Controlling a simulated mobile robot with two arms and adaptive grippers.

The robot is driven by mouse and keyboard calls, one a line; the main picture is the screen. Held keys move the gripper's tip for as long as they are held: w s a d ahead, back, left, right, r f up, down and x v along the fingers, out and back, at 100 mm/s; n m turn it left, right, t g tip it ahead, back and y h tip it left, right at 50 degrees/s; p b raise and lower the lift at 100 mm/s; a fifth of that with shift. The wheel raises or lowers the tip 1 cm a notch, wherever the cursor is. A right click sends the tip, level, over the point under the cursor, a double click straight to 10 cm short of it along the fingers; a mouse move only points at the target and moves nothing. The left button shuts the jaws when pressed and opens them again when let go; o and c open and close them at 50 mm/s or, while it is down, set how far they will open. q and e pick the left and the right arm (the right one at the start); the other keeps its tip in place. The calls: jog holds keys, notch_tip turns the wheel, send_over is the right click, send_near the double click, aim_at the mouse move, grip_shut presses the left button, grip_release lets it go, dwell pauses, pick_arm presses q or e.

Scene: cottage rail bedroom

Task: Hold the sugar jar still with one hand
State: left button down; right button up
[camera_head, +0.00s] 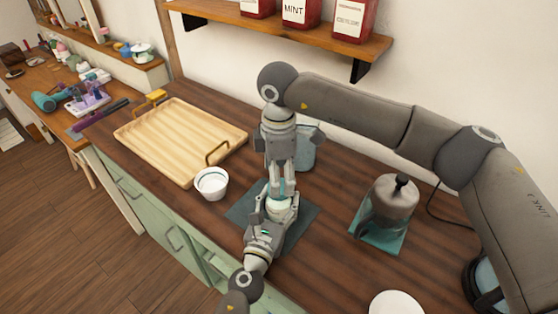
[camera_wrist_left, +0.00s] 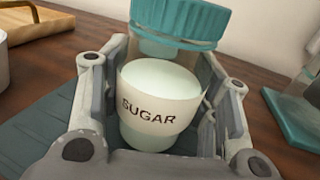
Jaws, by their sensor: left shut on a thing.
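The sugar jar (camera_head: 278,207) stands on a dark mat (camera_head: 300,226) on the wooden counter. In the left wrist view the jar (camera_wrist_left: 155,108), labelled SUGAR, sits between the fingers. My left gripper (camera_head: 273,213) is shut around its body. My right gripper (camera_head: 281,182) points down from above at the jar's top. Its fingertips are close to the lid, and their grip is unclear.
A wooden tray (camera_head: 180,135) and a white bowl (camera_head: 211,183) stand to the left. A teal container (camera_head: 305,155) is partly hidden behind my right gripper. A kettle (camera_head: 388,205) stands on a teal base at right, near a white plate (camera_head: 396,303). A shelf (camera_head: 280,35) with red tins is above.

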aim_at(279, 201)
jog(key=shift+f, duration=1.55)
